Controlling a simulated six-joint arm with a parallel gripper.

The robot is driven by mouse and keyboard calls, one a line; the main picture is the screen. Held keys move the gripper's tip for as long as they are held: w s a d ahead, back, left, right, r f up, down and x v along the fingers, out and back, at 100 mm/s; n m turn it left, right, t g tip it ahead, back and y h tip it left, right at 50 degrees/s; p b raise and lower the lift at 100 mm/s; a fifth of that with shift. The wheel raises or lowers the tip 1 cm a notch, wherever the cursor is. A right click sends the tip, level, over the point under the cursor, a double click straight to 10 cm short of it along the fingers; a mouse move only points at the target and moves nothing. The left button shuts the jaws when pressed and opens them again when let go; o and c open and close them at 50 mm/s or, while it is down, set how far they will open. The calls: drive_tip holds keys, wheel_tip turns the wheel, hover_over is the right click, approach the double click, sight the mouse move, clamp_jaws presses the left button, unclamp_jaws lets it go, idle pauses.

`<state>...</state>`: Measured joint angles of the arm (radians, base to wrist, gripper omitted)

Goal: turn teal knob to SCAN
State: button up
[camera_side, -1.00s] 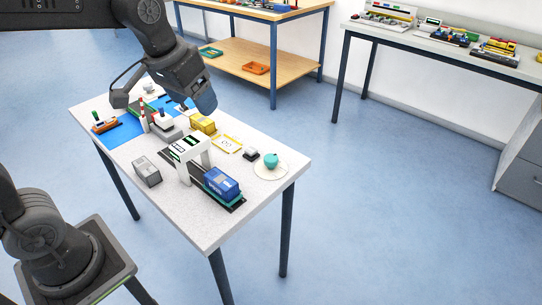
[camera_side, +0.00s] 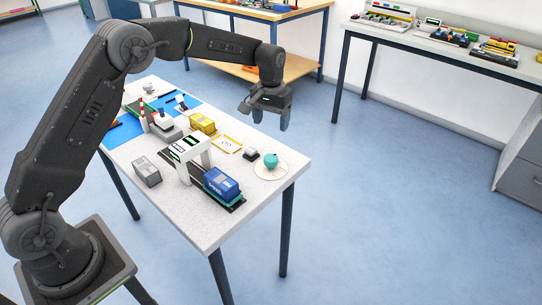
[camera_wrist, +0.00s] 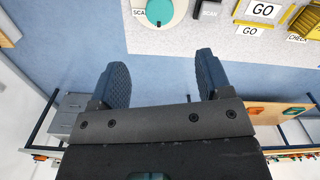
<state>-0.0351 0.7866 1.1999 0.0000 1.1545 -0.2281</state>
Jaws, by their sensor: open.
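The teal knob (camera_side: 270,160) sits on a pale round dial (camera_side: 282,170) near the right corner of the table. In the wrist view the knob (camera_wrist: 160,10) is at the top edge, partly cut off. My gripper (camera_side: 272,118) is open and empty, pointing down, above and apart from the knob. Its two fingers also show in the wrist view (camera_wrist: 163,75), with floor between them.
A small dark-and-white box (camera_side: 250,153) stands just left of the knob. A white gantry (camera_side: 188,150) and a blue container (camera_side: 221,183) stand further left, and a yellow block (camera_side: 203,123) behind. "GO" cards (camera_wrist: 263,10) lie beside the dial. The air around the gripper is clear.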

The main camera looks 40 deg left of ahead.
sight(271, 157)
wheel_tip(271, 157, down, 13)
idle(0.4)
drive_tip(key=shift+c, duration=0.5)
drive_tip(key=c, duration=0.8)
drive_tip(key=m, duration=1.1)
drive_tip(key=shift+m, duration=0.4)
